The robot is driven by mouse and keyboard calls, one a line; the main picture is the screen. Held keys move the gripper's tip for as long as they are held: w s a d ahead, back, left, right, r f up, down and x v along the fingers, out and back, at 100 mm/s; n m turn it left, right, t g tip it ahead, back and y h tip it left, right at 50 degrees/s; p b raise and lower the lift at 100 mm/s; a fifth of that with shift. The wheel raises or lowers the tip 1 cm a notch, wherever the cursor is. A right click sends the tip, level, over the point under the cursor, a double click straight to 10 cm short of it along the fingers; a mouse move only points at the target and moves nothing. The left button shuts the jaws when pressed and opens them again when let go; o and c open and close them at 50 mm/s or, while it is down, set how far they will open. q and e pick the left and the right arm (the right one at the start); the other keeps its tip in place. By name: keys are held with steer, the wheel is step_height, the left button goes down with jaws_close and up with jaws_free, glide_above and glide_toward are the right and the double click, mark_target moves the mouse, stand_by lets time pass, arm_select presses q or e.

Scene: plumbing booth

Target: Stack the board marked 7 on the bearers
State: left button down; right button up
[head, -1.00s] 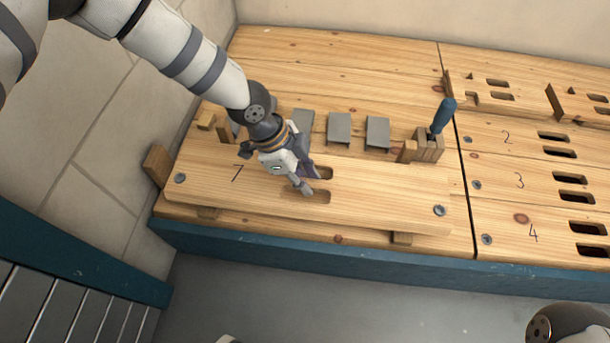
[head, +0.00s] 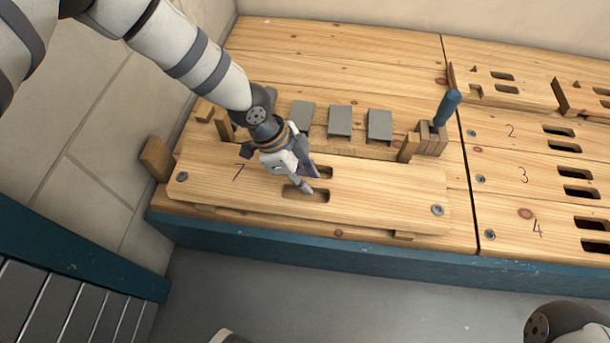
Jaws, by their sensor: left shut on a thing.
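The board marked 7 (head: 370,197) is a long wooden plank with two slots near its middle and a screw at each end. It lies level above the bench at its front edge. My left gripper (head: 305,182) is shut on the board at the bar between its slots. The bearers are mostly hidden under the board; a small block end (head: 404,235) shows below its front right edge. I cannot tell whether the board touches the bearers. At the lower right only a dark, rounded part of my right arm shows, without its gripper.
Behind the board stand several grey metal plates (head: 379,125), wooden posts (head: 409,147) and a blue-handled tool (head: 447,108) in a block (head: 431,138). A wooden stop (head: 157,158) stands at the left. Boards marked 2, 3 (head: 530,190) and 4 lie to the right.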

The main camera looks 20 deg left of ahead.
arm_select(q)
steer(key=shift+f, duration=0.1)
stand_by(0.4)
steer(key=c, duration=1.4)
jaws_free()
